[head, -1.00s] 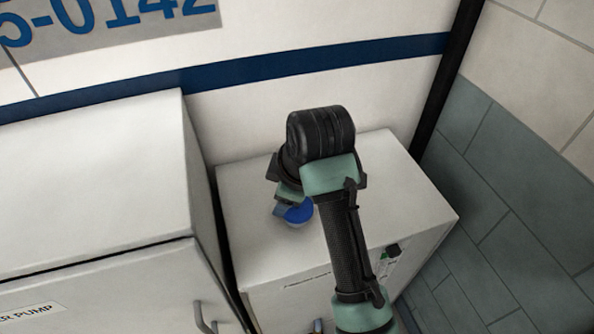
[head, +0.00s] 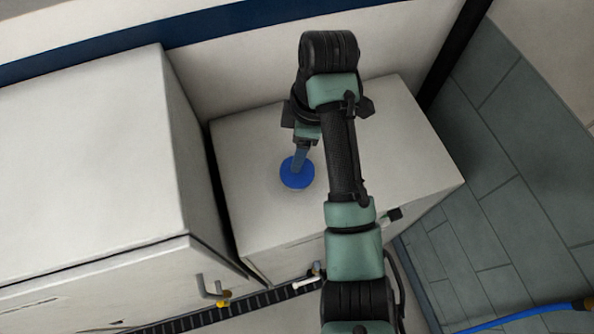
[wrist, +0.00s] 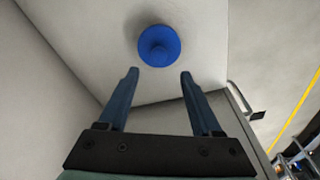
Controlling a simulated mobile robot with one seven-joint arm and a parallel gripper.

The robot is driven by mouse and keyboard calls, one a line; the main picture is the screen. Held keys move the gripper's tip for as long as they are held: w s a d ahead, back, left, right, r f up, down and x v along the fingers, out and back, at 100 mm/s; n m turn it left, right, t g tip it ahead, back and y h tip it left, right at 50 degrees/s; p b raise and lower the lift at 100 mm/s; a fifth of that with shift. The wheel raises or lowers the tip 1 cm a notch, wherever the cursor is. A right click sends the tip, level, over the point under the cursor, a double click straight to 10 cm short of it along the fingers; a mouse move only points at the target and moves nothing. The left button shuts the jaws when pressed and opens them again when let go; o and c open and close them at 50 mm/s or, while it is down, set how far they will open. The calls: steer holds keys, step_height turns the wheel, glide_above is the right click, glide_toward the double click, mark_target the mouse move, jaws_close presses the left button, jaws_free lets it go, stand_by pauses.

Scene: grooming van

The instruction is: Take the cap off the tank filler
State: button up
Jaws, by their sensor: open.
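The blue round cap (head: 297,173) sits on the top of the white tank cabinet (head: 400,150), near its left side. In the wrist view the cap (wrist: 159,46) shows a raised round knob at its centre and lies just beyond the fingertips, between their lines. My gripper (head: 300,168) points down over the cap in the head view, and part of one finger overlaps it. In the wrist view my gripper (wrist: 158,72) is open with nothing between its two blue fingers. I cannot tell how high the fingertips are above the cap. The filler under the cap is hidden.
A taller white cabinet (head: 90,160) stands close on the left, with a narrow dark gap between. The van wall is behind. Handles and small yellow fittings (head: 222,300) show at the front. A blue hose (head: 530,314) lies on the floor at right.

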mark_target(300, 180)
steer(key=shift+s+f+b, duration=0.2)
steer(key=shift+f+b, duration=0.35)
steer(key=shift+f, duration=0.25)
steer(key=f, duration=0.3)
steer(key=shift+w+f, duration=0.1)
steer(key=shift+w, duration=0.2)
steer(key=shift+f, duration=0.5)
jaws_close()
